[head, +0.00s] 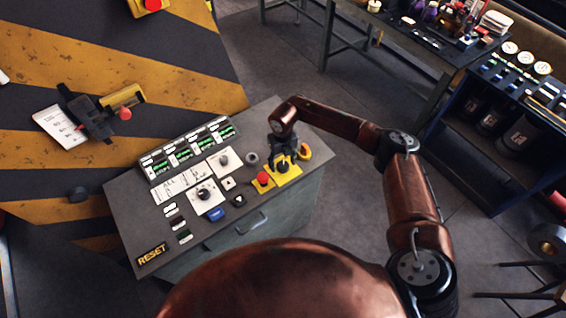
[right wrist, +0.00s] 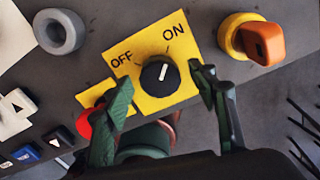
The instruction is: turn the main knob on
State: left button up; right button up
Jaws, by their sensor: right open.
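The main knob (right wrist: 160,75) is a round black dial with a white pointer line, on a yellow plate (right wrist: 187,45) marked OFF and ON. In the right wrist view its pointer aims up and slightly right, toward the ON side. In the head view the knob (head: 283,167) sits at the right part of the grey control panel. My right gripper (right wrist: 163,84) is open, with one finger on each side of the knob and visible gaps to it. It also shows in the head view, above the yellow plate (head: 293,173). My left gripper is not in view.
A red button (head: 263,179) is close left of the knob, and an orange switch (right wrist: 263,42) is to its right. A grey round knob (right wrist: 59,31) is at upper left. The panel (head: 125,205) also carries dials, buttons and a RESET label. A workbench (head: 405,36) stands behind.

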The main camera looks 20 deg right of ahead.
aim_at(283, 165)
notch_tip(283, 165, up, 12)
dwell(0.6)
dwell(0.4)
